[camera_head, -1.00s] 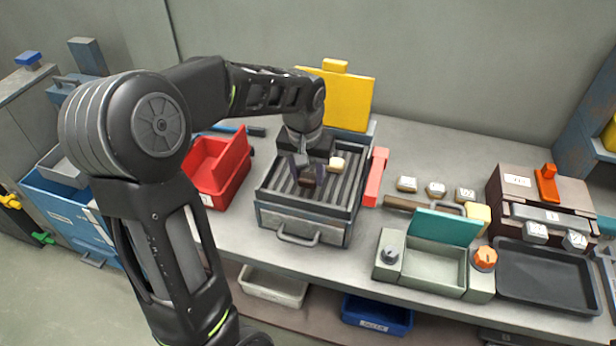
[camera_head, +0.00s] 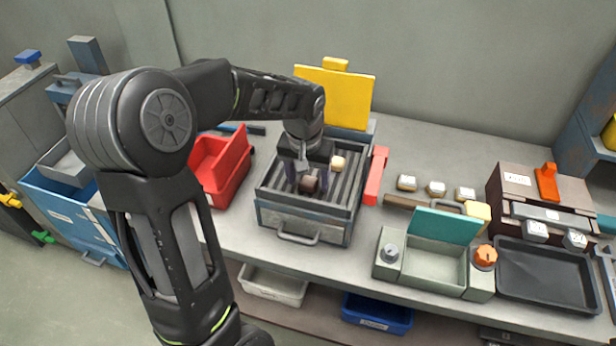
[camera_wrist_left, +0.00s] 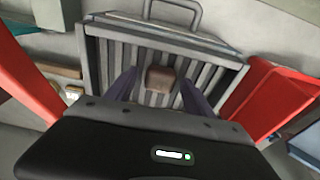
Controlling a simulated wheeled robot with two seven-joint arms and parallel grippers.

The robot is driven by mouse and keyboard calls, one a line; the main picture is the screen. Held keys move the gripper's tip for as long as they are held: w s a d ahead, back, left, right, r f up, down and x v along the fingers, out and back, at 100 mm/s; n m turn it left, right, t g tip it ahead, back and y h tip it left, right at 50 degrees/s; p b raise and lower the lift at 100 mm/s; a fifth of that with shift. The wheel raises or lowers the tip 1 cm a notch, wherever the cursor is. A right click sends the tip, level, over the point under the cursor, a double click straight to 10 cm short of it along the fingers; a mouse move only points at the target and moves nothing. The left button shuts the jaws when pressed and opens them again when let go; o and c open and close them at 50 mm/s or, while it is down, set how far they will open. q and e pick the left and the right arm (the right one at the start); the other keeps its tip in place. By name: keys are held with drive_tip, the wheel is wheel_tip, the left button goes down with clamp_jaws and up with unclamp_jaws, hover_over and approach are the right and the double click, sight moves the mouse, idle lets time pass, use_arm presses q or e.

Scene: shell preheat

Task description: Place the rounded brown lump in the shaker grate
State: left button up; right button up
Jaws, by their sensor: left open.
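The rounded brown lump (camera_head: 309,184) rests on the slats of the shaker grate (camera_head: 345,203), a grey box with dark ribs and a front handle. The lump also shows in the left wrist view (camera_wrist_left: 160,79), lying on the grate (camera_wrist_left: 205,72). My left gripper (camera_head: 307,182) is open just above the grate, its two dark fingers to either side of the lump with gaps between. In the wrist view the fingertips (camera_wrist_left: 158,84) flank the lump. My right gripper is not in view.
A cream lump (camera_head: 338,163) lies on the grate behind the gripper. A yellow panel (camera_head: 340,97) stands behind, a red bin (camera_head: 217,170) at left and a red bar (camera_head: 375,176) at right. A green-grey box (camera_head: 434,268) and black tray (camera_head: 545,277) stand further right.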

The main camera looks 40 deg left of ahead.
use_arm(q)
drive_tip(key=shift+r, duration=0.1)
drive_tip(key=shift+r, duration=0.55)
wheel_tip(320, 180, up, 11)
drive_tip(key=s+b, duration=0.1)
drive_tip(key=shift+s+d, duration=0.3)
drive_tip(key=shift+s, duration=0.05)
drive_tip(key=shift+c, duration=0.5)
idle(0.7)
